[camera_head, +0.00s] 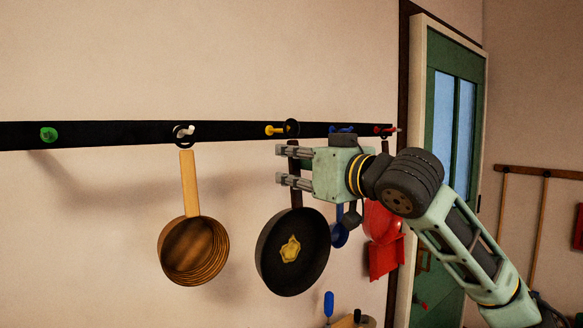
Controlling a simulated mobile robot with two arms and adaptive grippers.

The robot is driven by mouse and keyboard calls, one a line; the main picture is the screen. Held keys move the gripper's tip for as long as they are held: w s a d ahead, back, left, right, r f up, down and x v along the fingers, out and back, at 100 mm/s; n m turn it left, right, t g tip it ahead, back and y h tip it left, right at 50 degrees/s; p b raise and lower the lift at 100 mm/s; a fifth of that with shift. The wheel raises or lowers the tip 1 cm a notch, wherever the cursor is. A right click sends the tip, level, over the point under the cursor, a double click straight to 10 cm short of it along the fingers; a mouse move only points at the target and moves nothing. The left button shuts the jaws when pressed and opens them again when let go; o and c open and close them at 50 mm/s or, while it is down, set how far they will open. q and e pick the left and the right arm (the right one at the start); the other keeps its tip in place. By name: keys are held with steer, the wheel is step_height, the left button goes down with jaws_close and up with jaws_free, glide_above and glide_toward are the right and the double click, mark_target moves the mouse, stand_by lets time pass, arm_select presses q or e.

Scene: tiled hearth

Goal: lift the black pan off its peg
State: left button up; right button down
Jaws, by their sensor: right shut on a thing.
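The black pan (268,262) hangs upright below the black rail, with a yellow flower-shaped mark (290,249) in its middle. Its dark handle (296,200) runs up through my right gripper (287,166), which comes from the right and is shut on it. The dark ring (291,127) at the handle's top is beside the head of the yellow peg (272,131). I cannot tell whether the ring is still around the peg. My gripper hides part of the handle. My left gripper is not in view.
A wooden-coloured pan (193,250) hangs left from a white peg (187,130). The green peg (48,134) is bare. A blue ladle (340,236) and red utensils (384,258) hang close behind my right arm. A green door (440,215) stands right. Wall between the pans is clear.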

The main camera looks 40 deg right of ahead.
steer(key=shift+r, duration=0.1)
steer(key=shift+s+b, duration=0.55)
steer(key=shift+s, duration=0.05)
steer(key=s, duration=0.1)
steer(key=s+b, duration=0.1)
steer(key=s, duration=0.1)
steer(key=shift+s+a+b, duration=0.15)
steer(key=shift+a+b, duration=0.1)
steer(key=shift+b, duration=0.15)
steer(key=shift+s+a+r+b, duration=0.15)
steer(key=shift+s+b, duration=0.15)
steer(key=shift+s, duration=0.55)
steer(key=shift+r, duration=0.1)
